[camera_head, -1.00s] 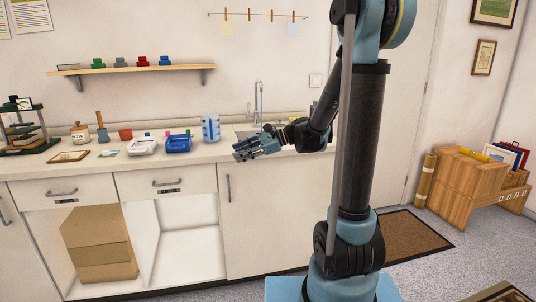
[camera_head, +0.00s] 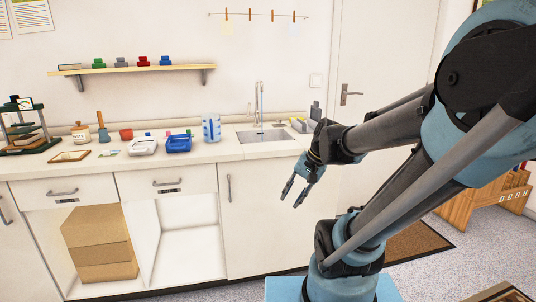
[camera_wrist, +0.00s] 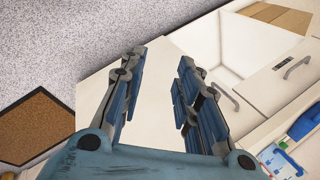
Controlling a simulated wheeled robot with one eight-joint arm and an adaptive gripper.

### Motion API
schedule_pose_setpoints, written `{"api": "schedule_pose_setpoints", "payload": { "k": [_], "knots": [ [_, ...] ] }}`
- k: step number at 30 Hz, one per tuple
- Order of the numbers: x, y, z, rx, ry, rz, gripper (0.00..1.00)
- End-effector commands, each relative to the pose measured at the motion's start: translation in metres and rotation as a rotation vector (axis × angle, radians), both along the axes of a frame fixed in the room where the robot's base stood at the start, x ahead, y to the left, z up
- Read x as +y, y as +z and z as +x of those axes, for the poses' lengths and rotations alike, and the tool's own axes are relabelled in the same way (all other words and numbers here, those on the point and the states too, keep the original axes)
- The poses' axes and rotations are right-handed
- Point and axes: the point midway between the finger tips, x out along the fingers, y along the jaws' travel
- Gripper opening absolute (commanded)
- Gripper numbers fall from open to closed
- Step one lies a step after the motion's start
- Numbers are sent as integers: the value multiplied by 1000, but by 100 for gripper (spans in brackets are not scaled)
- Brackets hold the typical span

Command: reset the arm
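My gripper (camera_head: 294,194) hangs in front of the white cabinet door below the sink, pointing down and to the left. Its two fingers are apart with nothing between them. In the wrist view my gripper (camera_wrist: 154,95) also shows spread fingers, with only the white cabinet front behind the gap. My arm is folded at the right of the head view, with the forearm reaching left from the elbow.
The counter (camera_head: 210,152) holds a blue container (camera_head: 178,144), a white container (camera_head: 143,147), a blue-striped cup (camera_head: 211,127) and a sink (camera_head: 262,135). Cardboard boxes (camera_head: 99,243) stand in the open cabinet bay. A brown mat (camera_head: 420,241) lies on the floor.

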Motion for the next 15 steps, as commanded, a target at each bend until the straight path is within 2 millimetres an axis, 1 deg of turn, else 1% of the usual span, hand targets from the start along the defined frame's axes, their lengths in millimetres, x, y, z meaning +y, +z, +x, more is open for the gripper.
{"api": "schedule_pose_setpoints", "payload": {
  "k": [1,9,12,15],
  "knots": [
    [-10,-6,-10,-17,29,-46,30],
    [-67,-33,-52,-83,211,-298,30],
    [-84,-40,-64,-93,268,-371,30],
    [-96,-45,-72,-97,310,-424,30]
  ]
}}
